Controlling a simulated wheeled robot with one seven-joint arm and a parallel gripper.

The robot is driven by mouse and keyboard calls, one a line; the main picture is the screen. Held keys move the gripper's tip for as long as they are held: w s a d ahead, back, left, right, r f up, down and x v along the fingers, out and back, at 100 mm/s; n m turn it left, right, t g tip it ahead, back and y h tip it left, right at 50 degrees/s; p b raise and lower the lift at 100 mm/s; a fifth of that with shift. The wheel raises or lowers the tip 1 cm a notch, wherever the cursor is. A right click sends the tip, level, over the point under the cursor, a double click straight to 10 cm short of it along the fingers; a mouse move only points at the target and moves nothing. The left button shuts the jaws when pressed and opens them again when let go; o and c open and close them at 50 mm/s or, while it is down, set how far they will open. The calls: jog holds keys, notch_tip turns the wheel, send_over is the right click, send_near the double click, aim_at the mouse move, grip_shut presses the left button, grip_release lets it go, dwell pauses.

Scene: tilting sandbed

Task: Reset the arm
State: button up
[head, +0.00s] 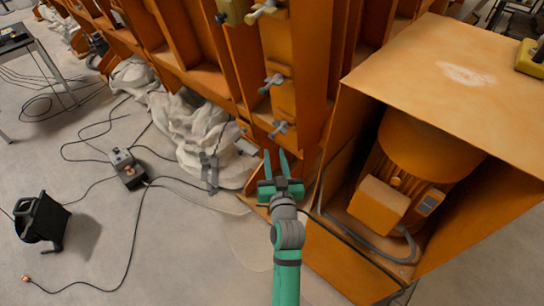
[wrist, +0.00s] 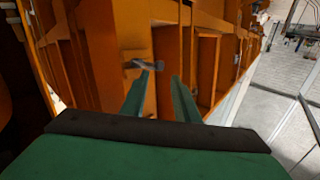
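My green gripper (head: 276,164) is in the lower middle of the head view, its arm reaching up from the bottom edge. Its two fingers are apart with nothing visible between them, and they point at the orange sandbed frame (head: 225,88). In the wrist view the gripper (wrist: 160,88) also shows both fingers spread. A grey clamp handle (wrist: 143,65) on the orange frame shows beyond the fingertips there. In the head view, clamp handles (head: 280,128) sit on the orange column just above the fingers.
An orange motor housing (head: 470,75) stands close on the right. White sheeting (head: 190,125) lies along the frame's base. A control box (head: 127,168) with cables, a black bin-like object (head: 40,218) and a table (head: 35,50) are on the left. Grey floor is open at lower left.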

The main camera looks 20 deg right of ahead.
jog(key=shift+d, duration=0.15)
jog(key=s+a+f+n+g+y, duration=0.1)
jog(key=s+a+f, duration=0.5)
jog(key=s, duration=0.3)
jog(key=s+a+f+n, duration=0.1)
jog(key=s+a+f, duration=0.55)
jog(key=s, duration=0.25)
jog(key=s+a+r+y, duration=0.1)
jog(key=s+a, duration=0.2)
jog(key=s, duration=0.4)
jog(key=s+a+r+n+y, duration=0.1)
jog(key=s+a, duration=0.2)
jog(key=s, duration=0.4)
jog(key=s+a+r+g+y, duration=0.1)
jog(key=s+a, duration=0.3)
jog(key=s, duration=0.4)
jog(key=shift+r+n+y, duration=0.3)
jog(key=shift+r+n, duration=0.1)
jog(key=shift+r, duration=0.15)
jog(key=shift+a, duration=0.1)
